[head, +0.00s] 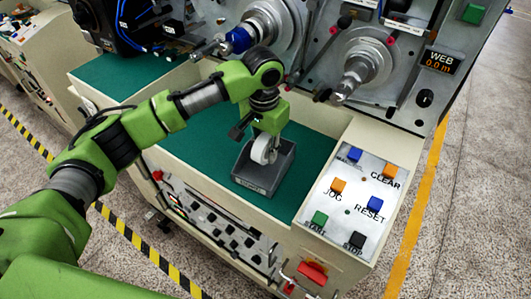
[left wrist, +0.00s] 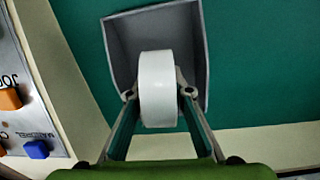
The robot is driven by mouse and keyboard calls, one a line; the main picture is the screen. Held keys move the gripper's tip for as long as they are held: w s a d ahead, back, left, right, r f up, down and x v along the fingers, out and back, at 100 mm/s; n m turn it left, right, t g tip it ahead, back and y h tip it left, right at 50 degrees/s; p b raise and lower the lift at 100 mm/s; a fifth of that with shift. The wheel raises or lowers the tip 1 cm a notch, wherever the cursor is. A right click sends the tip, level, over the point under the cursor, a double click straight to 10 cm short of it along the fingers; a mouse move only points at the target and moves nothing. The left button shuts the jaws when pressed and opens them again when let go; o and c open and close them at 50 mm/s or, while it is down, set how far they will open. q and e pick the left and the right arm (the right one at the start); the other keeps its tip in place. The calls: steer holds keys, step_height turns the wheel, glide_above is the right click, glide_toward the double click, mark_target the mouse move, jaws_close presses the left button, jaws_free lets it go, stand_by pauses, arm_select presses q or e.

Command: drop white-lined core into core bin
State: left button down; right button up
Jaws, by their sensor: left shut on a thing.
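The white-lined core (head: 262,149) is a white ring-shaped piece. My left gripper (head: 266,140) is shut on it. In the left wrist view the core (left wrist: 158,88) sits between the two fingers of the gripper (left wrist: 159,95). The core bin (head: 262,187) is a small grey open box on the green table top. The core is over the bin's opening; I cannot tell whether it touches the bin. The bin also shows behind the core in the left wrist view (left wrist: 191,45). My right gripper is not in view.
The green table top (head: 205,150) is clear around the bin. A button panel (head: 343,200) with coloured buttons stands to the right. A spindle with a blue part (head: 240,38) and a bare metal spindle (head: 358,75) stick out of the machine face behind.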

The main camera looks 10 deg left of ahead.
mark_target(265, 158)
arm_select(q)
steer(key=shift+a+f, duration=0.1)
steer(key=shift+f, duration=0.95)
steer(key=shift+p, duration=0.3)
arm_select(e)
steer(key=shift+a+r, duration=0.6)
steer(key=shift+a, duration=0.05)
arm_select(q)
steer(key=shift+f, duration=0.3)
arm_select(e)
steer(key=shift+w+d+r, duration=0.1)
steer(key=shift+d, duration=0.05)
arm_select(q)
steer(key=shift+f, duration=0.25)
steer(key=c, duration=1.8)
jaws_free()
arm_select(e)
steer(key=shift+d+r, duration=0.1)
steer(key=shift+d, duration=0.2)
